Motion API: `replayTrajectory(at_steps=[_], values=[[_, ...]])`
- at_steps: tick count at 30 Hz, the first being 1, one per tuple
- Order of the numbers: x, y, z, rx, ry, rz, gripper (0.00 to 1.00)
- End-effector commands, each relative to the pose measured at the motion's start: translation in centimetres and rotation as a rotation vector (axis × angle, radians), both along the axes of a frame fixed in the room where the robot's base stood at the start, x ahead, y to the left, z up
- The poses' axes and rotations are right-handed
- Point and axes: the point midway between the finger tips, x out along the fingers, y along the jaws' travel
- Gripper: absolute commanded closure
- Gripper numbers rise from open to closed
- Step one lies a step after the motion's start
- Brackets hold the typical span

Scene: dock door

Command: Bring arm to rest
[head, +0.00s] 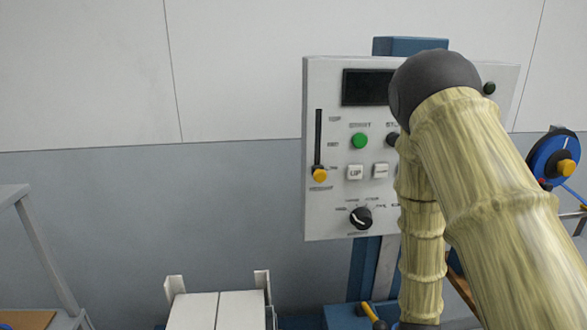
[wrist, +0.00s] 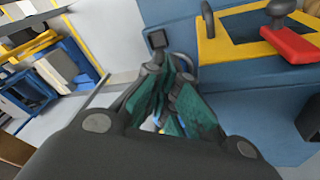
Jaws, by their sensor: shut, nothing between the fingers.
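My gripper (wrist: 172,68) shows in the wrist view, its dark green fingers drawn together with nothing held between them. A blue cabinet-like body with a yellow-edged panel (wrist: 208,48) lies beyond and to the right of the fingers. I cannot tell whether the fingers touch it. In the head view my arm is bent, with its elbow high in front of the control panel (head: 330,215). The arm hides part of the panel's right side. My gripper is out of sight in the head view.
The panel carries a green button (head: 359,141), a yellow-knobbed slider (head: 319,174) and a black dial (head: 361,218). A blue reel (head: 547,160) is at right. A red handle (wrist: 291,44) is at upper right in the wrist view. White boxes (head: 217,311) stand below. The wall at left is clear.

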Motion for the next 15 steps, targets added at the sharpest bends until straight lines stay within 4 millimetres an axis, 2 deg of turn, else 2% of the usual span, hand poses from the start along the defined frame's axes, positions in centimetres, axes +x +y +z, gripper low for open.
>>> replayTrajectory(at_steps=[1, 6, 15], values=[[-1.8, 0.4, -1.7, 0.005, 0.025, 0.030, 1.00], [-7.2, 2.0, -6.1, 0.027, 0.083, 0.146, 1.00], [-17.4, 5.7, -11.9, 0.113, 0.161, 0.336, 1.00]])
